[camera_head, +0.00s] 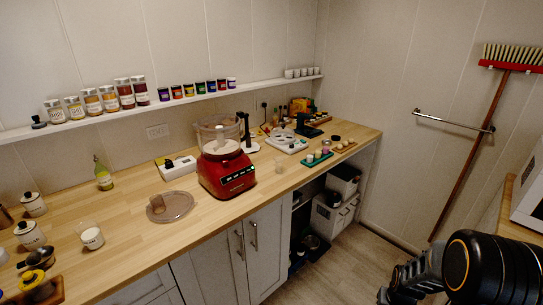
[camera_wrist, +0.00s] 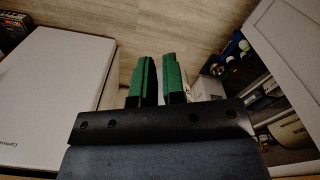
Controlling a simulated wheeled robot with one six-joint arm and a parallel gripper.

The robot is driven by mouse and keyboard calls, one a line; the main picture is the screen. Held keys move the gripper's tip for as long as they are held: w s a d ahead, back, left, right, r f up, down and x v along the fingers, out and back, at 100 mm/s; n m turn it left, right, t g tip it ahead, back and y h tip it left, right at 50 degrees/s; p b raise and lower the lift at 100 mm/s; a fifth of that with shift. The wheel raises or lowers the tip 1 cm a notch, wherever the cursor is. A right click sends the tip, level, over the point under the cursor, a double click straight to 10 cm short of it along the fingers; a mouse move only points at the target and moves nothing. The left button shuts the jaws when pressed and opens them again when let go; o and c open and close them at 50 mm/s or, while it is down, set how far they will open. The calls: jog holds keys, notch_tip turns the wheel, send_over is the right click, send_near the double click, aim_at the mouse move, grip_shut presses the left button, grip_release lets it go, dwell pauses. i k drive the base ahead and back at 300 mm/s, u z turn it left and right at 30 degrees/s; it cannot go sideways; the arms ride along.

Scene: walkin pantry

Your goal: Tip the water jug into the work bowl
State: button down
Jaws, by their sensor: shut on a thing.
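The clear work bowl (camera_head: 220,131) sits upright on a red food processor (camera_head: 228,174) on the wooden counter, with something pale inside. A round clear lid (camera_head: 170,206) lies flat on the counter to its left. My gripper (camera_wrist: 160,76) shows in the wrist view as two green-padded fingers a little apart, above the floor. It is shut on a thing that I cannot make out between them. In the head view only part of my dark arm shows at the bottom right, away from the bowl. I cannot pick out the water jug with certainty.
A clear beaker with white contents (camera_head: 92,237) stands at the counter's left, and a small clear glass (camera_head: 279,166) right of the processor. Jars and cups line the wall shelf (camera_head: 170,99). A broom (camera_head: 490,130) leans at the right wall. The floor (camera_head: 340,268) before the cabinets is free.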

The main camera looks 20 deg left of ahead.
aim_at(218, 145)
jog(key=k, duration=0.25)
jog(key=u, duration=1.45)
jog(key=i, duration=0.2)
